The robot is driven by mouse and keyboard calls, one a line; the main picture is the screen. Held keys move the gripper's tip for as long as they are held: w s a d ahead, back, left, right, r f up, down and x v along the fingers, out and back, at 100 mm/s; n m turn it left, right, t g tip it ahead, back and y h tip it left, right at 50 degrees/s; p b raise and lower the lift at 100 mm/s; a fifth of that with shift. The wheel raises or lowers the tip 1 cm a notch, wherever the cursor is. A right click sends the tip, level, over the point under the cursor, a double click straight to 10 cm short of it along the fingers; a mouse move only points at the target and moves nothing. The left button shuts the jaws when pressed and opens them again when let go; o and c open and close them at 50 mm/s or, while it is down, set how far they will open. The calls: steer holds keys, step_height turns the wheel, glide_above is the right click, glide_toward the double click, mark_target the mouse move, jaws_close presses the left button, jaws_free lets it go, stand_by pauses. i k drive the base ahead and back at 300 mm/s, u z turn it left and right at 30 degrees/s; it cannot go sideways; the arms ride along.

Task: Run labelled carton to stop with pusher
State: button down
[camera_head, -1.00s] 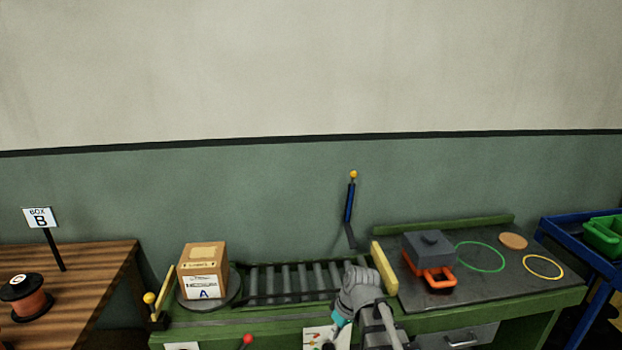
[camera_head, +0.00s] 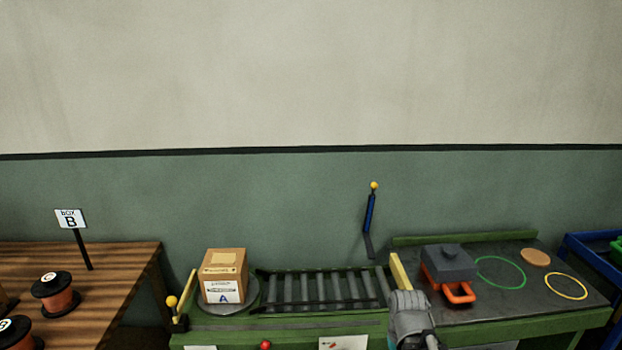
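The labelled carton (camera_head: 225,273) is a brown box with a white label marked A. It stands upright on a round grey turntable (camera_head: 240,305) at the left end of the roller track (camera_head: 320,289). A yellow bar (camera_head: 400,272) stands at the track's right end, apart from the carton. A dark grey block with an orange handle (camera_head: 447,266) sits on the dark worktop to the right; I cannot tell if it is the pusher. My gripper (camera_head: 408,298) is near the yellow bar, at the front of the bench. Its fingers are not clear.
A blue lever with a yellow knob (camera_head: 370,215) stands behind the track. A yellow-knobbed lever (camera_head: 174,303) is left of the carton. Green (camera_head: 500,272) and yellow (camera_head: 566,286) rings mark the worktop. A wooden table (camera_head: 110,262) with spools is at left.

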mark_target(180, 323)
steer(key=u, duration=1.35)
